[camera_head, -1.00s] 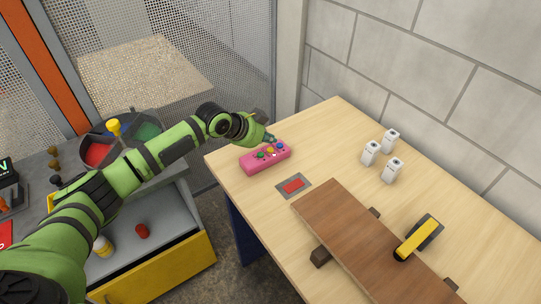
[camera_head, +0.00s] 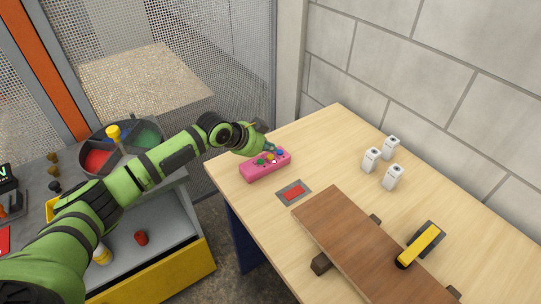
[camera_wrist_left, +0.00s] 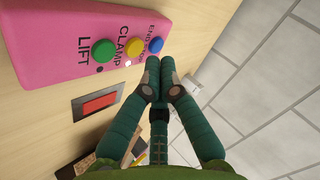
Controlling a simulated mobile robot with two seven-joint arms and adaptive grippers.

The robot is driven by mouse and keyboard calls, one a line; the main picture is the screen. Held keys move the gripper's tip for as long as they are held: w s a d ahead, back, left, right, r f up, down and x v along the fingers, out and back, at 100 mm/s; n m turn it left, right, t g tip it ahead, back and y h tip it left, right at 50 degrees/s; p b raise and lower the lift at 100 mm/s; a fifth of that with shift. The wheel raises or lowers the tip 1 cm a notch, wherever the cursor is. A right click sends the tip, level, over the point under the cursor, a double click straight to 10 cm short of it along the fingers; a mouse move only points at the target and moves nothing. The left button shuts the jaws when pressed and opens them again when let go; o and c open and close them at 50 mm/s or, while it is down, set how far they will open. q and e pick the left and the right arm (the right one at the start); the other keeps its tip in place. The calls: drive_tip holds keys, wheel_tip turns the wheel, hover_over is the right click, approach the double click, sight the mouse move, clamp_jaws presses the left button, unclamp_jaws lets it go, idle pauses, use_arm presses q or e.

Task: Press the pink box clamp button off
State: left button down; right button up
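The pink box (camera_head: 252,174) lies at the left part of the wooden table. In the left wrist view the pink box (camera_wrist_left: 60,25) has a green button (camera_wrist_left: 104,51) by LIFT, a yellow button (camera_wrist_left: 134,47) by CLAMP and a blue button (camera_wrist_left: 156,45) at the end. A small spot beside the yellow button looks white; the one by the green button is dark. My left gripper (camera_head: 270,148) is at the box's far side. In the left wrist view its fingers (camera_wrist_left: 160,70) are together and empty, near the blue and yellow buttons; contact cannot be told. My right gripper is not in view.
A red pad on a grey plate (camera_head: 293,191) lies just in front of the box. A brown board (camera_head: 345,235) rests on dark supports, with a yellow-handled clamp (camera_head: 421,243) at it. Several white blocks (camera_head: 371,159) stand near the wall.

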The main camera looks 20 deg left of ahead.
sight(269, 158)
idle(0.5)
use_arm(q)
drive_tip(key=shift+f, duration=0.45)
drive_tip(key=shift+f+b, duration=0.4)
drive_tip(key=shift+b, duration=0.05)
idle(0.3)
drive_tip(key=shift+r, duration=0.15)
drive_tip(key=shift+r+p, duration=0.75)
drive_tip(key=shift+p, duration=0.05)
wheel_tip(269, 158, up, 6)
drive_tip(key=p, duration=0.5)
idle(0.3)
